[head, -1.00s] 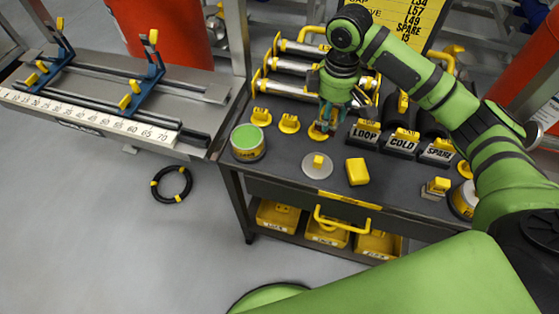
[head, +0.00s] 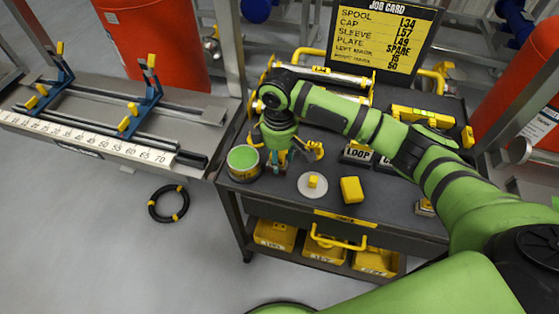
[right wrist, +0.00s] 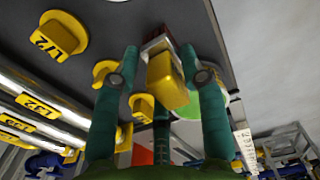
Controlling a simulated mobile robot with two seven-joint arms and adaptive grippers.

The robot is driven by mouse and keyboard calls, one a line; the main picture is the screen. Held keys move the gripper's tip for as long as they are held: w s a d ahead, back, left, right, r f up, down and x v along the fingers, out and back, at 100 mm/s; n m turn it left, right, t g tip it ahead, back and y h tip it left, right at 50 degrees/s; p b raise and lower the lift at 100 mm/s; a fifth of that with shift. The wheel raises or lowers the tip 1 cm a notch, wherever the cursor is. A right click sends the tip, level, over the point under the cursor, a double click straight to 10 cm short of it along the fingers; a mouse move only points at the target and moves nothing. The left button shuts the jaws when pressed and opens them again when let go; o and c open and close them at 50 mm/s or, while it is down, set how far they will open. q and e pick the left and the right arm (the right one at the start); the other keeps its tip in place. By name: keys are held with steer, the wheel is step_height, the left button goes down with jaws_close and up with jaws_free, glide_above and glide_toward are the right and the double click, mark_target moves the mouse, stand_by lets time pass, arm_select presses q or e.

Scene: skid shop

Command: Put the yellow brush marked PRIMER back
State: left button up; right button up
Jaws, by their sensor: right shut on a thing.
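My right gripper (head: 277,158) is over the left part of the dark bench top, just right of a tin with a green top (head: 243,156). My left gripper does not show.
A grey disc with a yellow knob (head: 312,186) and a yellow block (head: 351,189) lie at the bench front. A yellow cap (head: 315,150) stands close right of my gripper. The LOOP block (head: 357,154) is farther right. A ruler rail (head: 90,137) stands left.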

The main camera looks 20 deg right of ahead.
mark_target(280, 164)
steer(key=shift+f, duration=1.55)
steer(key=shift+f, duration=0.1)
steer(key=o, duration=1.1)
steer(key=shift+d, duration=0.1)
step_height(280, 164, up, 12)
steer(key=shift+r+b, duration=0.15)
steer(key=shift+b, duration=0.2)
